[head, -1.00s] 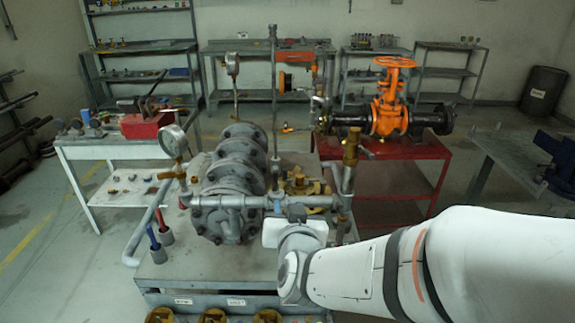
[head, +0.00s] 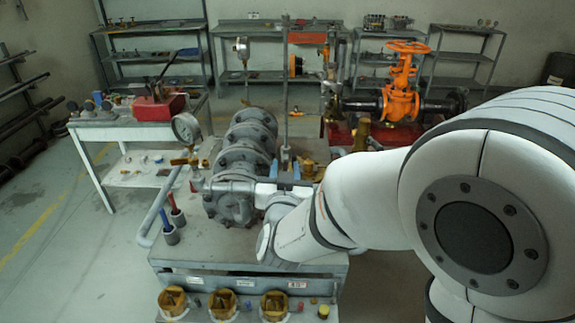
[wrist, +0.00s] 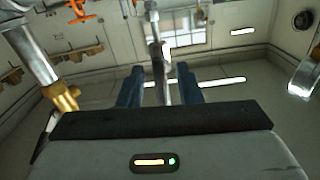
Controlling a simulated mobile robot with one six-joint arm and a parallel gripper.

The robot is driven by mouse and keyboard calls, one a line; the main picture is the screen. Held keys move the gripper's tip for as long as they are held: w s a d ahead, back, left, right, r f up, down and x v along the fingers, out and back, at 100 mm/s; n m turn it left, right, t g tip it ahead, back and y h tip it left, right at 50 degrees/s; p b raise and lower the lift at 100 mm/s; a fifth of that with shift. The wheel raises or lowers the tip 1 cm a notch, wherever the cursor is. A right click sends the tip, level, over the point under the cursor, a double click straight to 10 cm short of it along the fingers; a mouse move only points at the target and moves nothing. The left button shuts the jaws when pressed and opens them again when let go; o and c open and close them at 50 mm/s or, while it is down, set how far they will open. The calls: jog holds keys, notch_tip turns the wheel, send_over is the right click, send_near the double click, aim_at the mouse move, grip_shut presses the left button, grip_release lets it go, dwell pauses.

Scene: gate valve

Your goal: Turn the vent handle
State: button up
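I cannot tell for sure which part is the vent handle. The grey flanged valve assembly (head: 240,165) stands on the bench, with a thin vertical pipe (head: 284,95) behind it and brass fittings (head: 310,168) to the right. My gripper (head: 285,171) is at the front right of the assembly, its blue fingertips pointing away from me. In the wrist view, my gripper (wrist: 159,84) has its two blue fingers apart, with a grey metal rod (wrist: 156,45) showing between them. I cannot tell whether the rod is within reach of the fingers. A brass fitting (wrist: 63,98) is at the left.
A pressure gauge (head: 186,128) rises left of the assembly. Two cups with red and blue handles (head: 174,212) stand at the bench's left edge. An orange gate valve (head: 401,95) stands behind right. Brass parts (head: 223,304) lie in front. Floor at left is clear.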

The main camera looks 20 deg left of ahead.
grip_shut()
dwell(0.3)
jog(key=shift+w+f+m+b, duration=0.15)
jog(key=shift+m+b, duration=0.15)
jog(key=shift+b, duration=0.6)
jog(key=shift+f+m+b, duration=0.15)
jog(key=shift+m+b, duration=0.45)
jog(key=shift+b, duration=0.6)
jog(key=m+b, duration=0.3)
jog(key=b, duration=0.2)
jog(key=shift+m+b, duration=0.3)
jog(key=m+b, duration=0.6)
jog(key=b, duration=0.2)
jog(key=m+b, duration=0.3)
jog(key=m, duration=0.1)
jog(key=shift+b, duration=0.35)
jog(key=shift+r+m+b, duration=0.25)
jog(key=shift+m+b, duration=0.25)
jog(key=shift+m, duration=0.4)
